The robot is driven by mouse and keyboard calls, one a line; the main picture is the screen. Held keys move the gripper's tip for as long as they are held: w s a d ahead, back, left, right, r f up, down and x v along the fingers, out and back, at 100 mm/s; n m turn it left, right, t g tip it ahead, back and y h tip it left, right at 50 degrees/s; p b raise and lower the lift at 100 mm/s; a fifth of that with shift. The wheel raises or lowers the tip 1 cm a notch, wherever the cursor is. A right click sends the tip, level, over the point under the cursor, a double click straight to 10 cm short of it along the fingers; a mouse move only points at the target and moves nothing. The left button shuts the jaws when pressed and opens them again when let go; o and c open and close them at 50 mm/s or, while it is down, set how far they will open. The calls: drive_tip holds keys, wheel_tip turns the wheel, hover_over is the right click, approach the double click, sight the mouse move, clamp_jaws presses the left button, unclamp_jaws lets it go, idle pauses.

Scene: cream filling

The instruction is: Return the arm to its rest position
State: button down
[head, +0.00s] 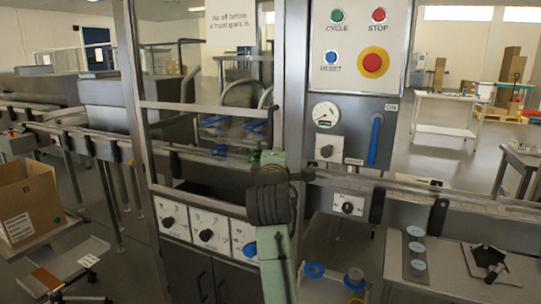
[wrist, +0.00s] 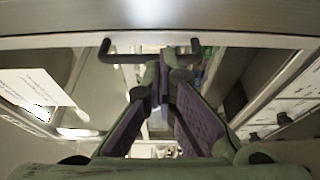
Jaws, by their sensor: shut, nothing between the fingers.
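My arm (head: 277,255) rises from the bottom middle of the head view in front of the filling machine. It is pale green with a black ribbed sleeve. In the head view its far end is in front of the machine, and I cannot make out the fingers there. In the wrist view my gripper (wrist: 158,75) has its purple-padded fingers meeting at the tips, with nothing between them. The tips point toward a black bar handle (wrist: 118,57) on a metal frame. I cannot tell whether they touch it.
The machine's guard frame (head: 215,108) and control panel (head: 358,45) stand close ahead. A conveyor (head: 335,180) runs across. A carton (head: 28,205) is at left. A side table (head: 460,285) with pale round pieces and a dark item is at right. Open floor (head: 440,155) shows behind at right.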

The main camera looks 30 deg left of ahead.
drive_tip(key=s+d+b, duration=0.1)
drive_tip(key=s+d, duration=0.1)
drive_tip(key=d, duration=0.3)
drive_tip(key=shift+s+d+f+b, duration=0.3)
drive_tip(key=shift+d, duration=0.05)
